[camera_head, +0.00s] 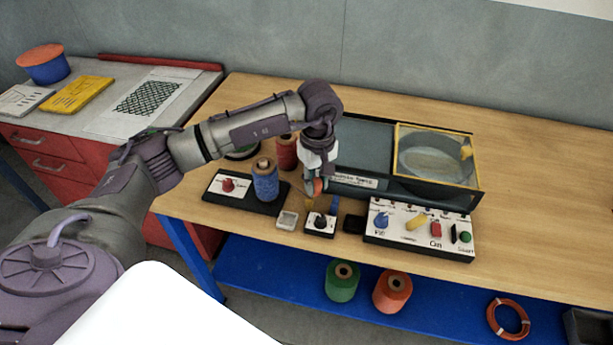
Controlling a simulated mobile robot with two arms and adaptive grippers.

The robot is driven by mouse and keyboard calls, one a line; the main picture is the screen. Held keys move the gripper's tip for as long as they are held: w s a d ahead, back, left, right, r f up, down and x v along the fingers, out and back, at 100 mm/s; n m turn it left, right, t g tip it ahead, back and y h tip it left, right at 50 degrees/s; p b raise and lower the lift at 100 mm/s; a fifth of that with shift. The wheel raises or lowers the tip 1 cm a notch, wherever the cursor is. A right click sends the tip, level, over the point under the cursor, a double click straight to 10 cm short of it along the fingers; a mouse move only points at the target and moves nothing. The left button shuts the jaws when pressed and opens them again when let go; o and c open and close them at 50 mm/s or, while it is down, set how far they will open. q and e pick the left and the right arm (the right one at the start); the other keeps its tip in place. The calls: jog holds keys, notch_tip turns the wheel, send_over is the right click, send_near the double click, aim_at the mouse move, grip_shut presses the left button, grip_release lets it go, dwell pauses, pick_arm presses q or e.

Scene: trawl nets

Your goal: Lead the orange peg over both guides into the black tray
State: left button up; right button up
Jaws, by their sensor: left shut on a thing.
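My left gripper (315,186) points down above the front middle of the wooden table. It is shut on a small orange piece, which looks like the orange peg (319,186); the fingers hide part of it. Below it stands a small white-topped unit with a dark knob (320,222). Small yellow (309,204) and blue (334,207) pieces stand at its back; I cannot tell whether they are the guides. A small black tray (353,223) lies just right of the unit, apart from the peg. My right gripper is out of view.
A blue spool (265,181) on a dark base stands left of the gripper, a red-brown spool (286,152) behind. A long machine with a yellow-framed window (436,156) and a control panel (419,229) stand right. A small pale dish (287,220) lies near the table's front edge.

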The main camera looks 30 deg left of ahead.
pick_arm(q)
jog(key=shift+w+d+p, duration=0.2)
jog(key=shift+d, duration=0.6)
jog(key=shift+w+d+p, duration=0.2)
jog(key=shift+d, duration=0.55)
jog(key=shift+w+d+p, duration=0.2)
jog(key=shift+d, duration=0.6)
jog(key=shift+s+d+p, duration=0.25)
jog(key=shift+d+p, duration=0.2)
jog(key=shift+d, duration=0.5)
jog(key=shift+s+d+p, duration=0.25)
jog(key=shift+d+p, duration=0.15)
jog(key=shift+d, duration=0.6)
jog(key=shift+s+d+p, duration=0.25)
jog(key=shift+d+p, duration=0.2)
jog(key=shift+d, duration=0.5)
jog(key=b, duration=0.5)
send_over(353, 224)
notch_tip(353, 224, down, 4)
jog(key=shift+f, duration=0.45)
jog(key=shift+b, duration=0.5)
jog(key=shift+f, duration=0.2)
jog(key=o, duration=0.9)
jog(key=shift+s+r, duration=0.1)
jog(key=shift+o, duration=0.2)
jog(key=shift+r, duration=0.1)
